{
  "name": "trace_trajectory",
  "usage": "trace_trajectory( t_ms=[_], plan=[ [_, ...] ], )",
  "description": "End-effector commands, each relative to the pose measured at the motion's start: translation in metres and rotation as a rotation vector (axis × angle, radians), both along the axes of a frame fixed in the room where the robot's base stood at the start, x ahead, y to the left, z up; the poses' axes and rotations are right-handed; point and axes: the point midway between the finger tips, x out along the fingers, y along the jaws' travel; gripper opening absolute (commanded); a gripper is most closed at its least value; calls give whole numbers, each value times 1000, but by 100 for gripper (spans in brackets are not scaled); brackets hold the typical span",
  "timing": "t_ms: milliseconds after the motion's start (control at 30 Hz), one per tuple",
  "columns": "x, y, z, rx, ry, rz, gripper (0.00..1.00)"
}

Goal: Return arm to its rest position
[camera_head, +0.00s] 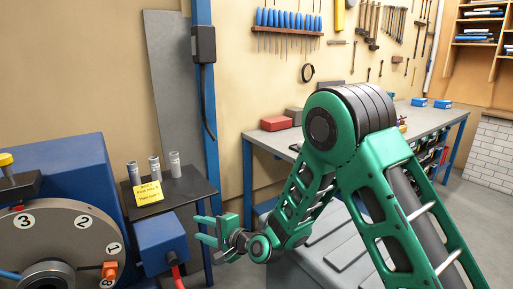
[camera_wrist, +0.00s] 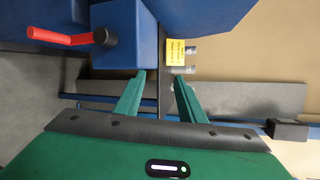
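My green arm stands in the middle and right of the head view, bent at a large black-and-green joint. My gripper (camera_head: 212,232) hangs at the left end of the arm, beside the blue box (camera_head: 161,241) with a red handle and below the dark shelf. In the wrist view my gripper (camera_wrist: 158,95) shows two green fingers spread apart with nothing between them. The blue box (camera_wrist: 123,35) and its red handle (camera_wrist: 75,38) lie ahead of the fingers in that view. The fingers appear apart from the box.
A dark shelf (camera_head: 190,192) holds three grey cylinders and a yellow note (camera_head: 149,193). A blue machine with a numbered dial (camera_head: 50,235) stands at the left. A blue post (camera_head: 207,120) rises behind my gripper. A workbench (camera_head: 268,136) with a red box (camera_head: 276,123) runs along the wall.

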Motion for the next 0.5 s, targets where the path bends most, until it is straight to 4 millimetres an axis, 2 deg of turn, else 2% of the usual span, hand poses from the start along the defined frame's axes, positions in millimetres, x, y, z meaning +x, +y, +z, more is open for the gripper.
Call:
trace_trajectory(
  t_ms=[33,233,367,500],
  plan=[
    [4,-16,14,-60,-39,10,36],
    [5,-82,44,-346,-162,75,36],
    [-1,-134,59,-534,-217,115,36],
    [-14,-194,74,-732,-252,161,36]
  ],
)
